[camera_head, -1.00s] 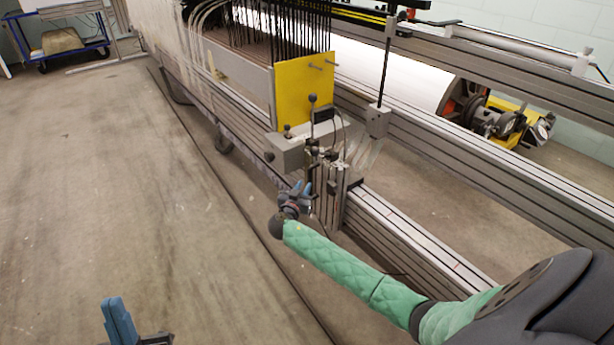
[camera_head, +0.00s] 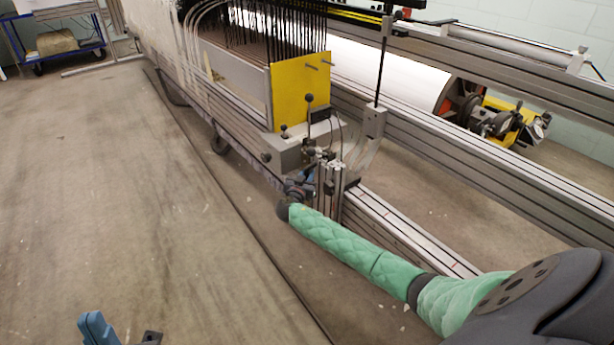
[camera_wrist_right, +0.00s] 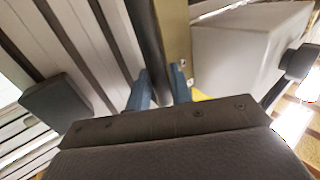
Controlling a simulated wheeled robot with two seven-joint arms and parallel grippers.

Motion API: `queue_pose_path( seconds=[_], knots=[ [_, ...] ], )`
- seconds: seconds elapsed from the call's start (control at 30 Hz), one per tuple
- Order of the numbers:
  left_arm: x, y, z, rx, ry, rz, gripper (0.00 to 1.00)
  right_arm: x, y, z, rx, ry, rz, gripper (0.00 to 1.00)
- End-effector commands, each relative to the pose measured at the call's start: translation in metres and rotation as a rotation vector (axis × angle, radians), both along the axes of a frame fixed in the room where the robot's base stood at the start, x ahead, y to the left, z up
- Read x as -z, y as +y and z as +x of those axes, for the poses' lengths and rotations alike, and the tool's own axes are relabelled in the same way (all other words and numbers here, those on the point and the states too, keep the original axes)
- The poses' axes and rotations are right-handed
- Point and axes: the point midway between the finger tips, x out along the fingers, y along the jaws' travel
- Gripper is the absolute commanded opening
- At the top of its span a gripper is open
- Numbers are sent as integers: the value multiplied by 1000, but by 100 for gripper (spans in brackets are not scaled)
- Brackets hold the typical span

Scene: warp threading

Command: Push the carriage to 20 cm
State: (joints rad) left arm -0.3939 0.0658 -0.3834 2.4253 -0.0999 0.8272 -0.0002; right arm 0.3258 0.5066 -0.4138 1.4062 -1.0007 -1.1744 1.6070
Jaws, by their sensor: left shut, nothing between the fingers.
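The carriage (camera_head: 283,154) is a grey box with black-knobbed levers, standing on the metal rail beside a yellow plate (camera_head: 298,92). My right gripper (camera_head: 312,183) is at the carriage's near lower side, close to its upright posts. In the right wrist view, its blue fingertips (camera_wrist_right: 162,88) stand apart, with a dark upright bar (camera_wrist_right: 150,45) between or just behind them. I cannot tell if they press on it. The carriage's pale box (camera_wrist_right: 240,48) is right of them. My left gripper (camera_head: 97,328) is shut and empty at the bottom left, partly cut off.
The long slotted rail (camera_head: 395,225) runs from the front right toward the back left. A second beam (camera_head: 470,155) lies behind it, with a white roll (camera_head: 390,75) beyond. Black and white threads hang at the back. The floor (camera_head: 130,200) at left is clear.

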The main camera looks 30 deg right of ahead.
Motion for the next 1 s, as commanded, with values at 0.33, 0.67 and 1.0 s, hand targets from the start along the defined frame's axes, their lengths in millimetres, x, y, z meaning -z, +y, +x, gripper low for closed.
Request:
queue_pose_path(
  seconds=[0.33, 0.67, 1.0],
  knots=[
    [0, 0, 0, 0, 3, 1, 0, 0, 0, 0, 0, 0, 0, 0],
    [-24, 8, -27, -4, -127, -38, 0, 1, 1, 3, 0, 0, 0, 0],
    [-35, 16, -56, 10, -270, -87, 0, 1, 2, 16, -1, -2, 0, 0]
  ],
)
